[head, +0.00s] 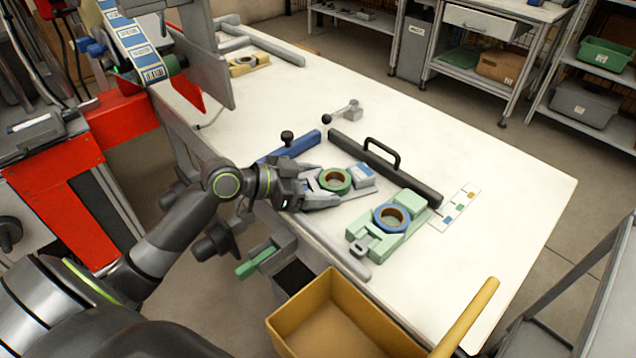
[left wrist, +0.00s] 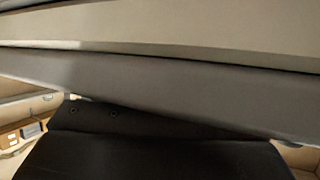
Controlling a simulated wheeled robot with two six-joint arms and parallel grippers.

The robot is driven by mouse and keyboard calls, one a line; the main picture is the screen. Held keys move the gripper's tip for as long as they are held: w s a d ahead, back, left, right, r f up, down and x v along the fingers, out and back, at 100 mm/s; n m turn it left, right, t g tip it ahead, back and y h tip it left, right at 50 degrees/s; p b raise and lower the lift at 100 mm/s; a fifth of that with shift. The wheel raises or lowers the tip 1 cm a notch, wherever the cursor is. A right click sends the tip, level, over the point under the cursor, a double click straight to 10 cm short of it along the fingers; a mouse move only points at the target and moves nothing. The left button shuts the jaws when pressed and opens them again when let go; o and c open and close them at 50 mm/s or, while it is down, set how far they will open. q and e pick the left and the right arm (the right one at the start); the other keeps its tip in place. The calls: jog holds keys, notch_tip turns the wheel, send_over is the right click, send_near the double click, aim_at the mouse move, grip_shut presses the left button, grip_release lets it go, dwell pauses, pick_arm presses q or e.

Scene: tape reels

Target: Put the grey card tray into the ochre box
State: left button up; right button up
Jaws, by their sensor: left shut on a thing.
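The grey card tray (head: 350,192) lies at the white table's near edge in the head view. It carries a green-rimmed tape reel (head: 335,180) and a small blue-and-white block (head: 364,175). My left gripper (head: 318,190) reaches in from the left, its fingers around the tray's near end, shut on it. The ochre box (head: 330,312) stands open below the table's near edge, to the lower right of the gripper; the inside I see looks empty. My right gripper is not in view.
A green tray (head: 373,243) with a blue-rimmed reel lies right of the grey tray. Behind stands a black bar with a handle (head: 382,152). A blue bar (head: 290,145) lies to the left. A yellow bar (head: 465,320) rises at the lower right.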

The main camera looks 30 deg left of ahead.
pick_arm(q)
jog(key=o, duration=1.1)
jog(key=shift+f, duration=0.1)
jog(key=shift+r, duration=0.2)
